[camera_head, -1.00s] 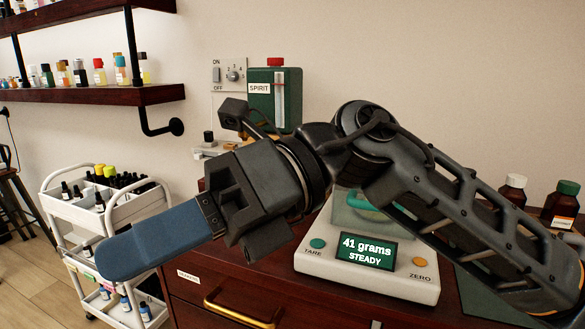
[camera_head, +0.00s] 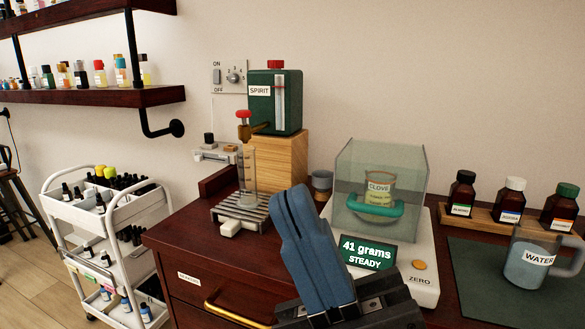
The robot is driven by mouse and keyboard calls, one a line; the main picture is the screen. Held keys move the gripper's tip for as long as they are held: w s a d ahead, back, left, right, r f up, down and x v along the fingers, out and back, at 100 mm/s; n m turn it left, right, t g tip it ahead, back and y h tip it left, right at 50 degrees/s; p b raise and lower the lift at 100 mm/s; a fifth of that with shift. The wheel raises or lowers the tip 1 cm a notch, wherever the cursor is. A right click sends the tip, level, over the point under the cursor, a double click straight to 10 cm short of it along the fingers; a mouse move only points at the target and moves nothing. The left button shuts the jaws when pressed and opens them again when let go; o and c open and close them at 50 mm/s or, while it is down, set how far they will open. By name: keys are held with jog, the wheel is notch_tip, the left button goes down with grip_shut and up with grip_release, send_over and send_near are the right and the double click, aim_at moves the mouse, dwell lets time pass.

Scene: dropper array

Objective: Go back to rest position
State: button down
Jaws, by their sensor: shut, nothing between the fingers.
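My gripper (camera_head: 292,192) is in the lower middle of the head view, its blue fingers pressed together and pointing up. It is empty and stands in front of the scale (camera_head: 405,288), hiding the scale's left front. The scale's display (camera_head: 367,252) reads "41 grams STEADY". Inside its clear cover (camera_head: 408,165) a jar labelled CLOVE (camera_head: 380,185) sits in a teal holder (camera_head: 372,205).
A green SPIRIT tank (camera_head: 262,112) stands on a wooden block, with a clear cylinder (camera_head: 247,172) below its tap. Dark bottles (camera_head: 461,192) stand in a rack at the right, behind a WATER mug (camera_head: 530,262). A white trolley (camera_head: 105,225) stands at the left.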

jog(key=s+d+f+m+t+h, duration=0.4)
jog(key=d+f+m+h, duration=0.2)
jog(key=f+m+h, duration=0.5)
jog(key=s+d+f+m+t+h, duration=0.35)
jog(key=d+f+m+h, duration=0.35)
jog(key=m+h, duration=0.65)
jog(key=s+d+f+g+h, duration=0.1)
jog(key=s+d+f+g, duration=0.2)
jog(key=s, duration=0.4)
jog(key=s+d+f+g+h, duration=0.1)
jog(key=s+d+f+g, duration=0.3)
jog(key=s+f, duration=0.3)
jog(key=shift+s+d+f+m+h+p, duration=0.15)
jog(key=shift+s+d+m+h+p, duration=0.25)
jog(key=shift+s, duration=0.4)
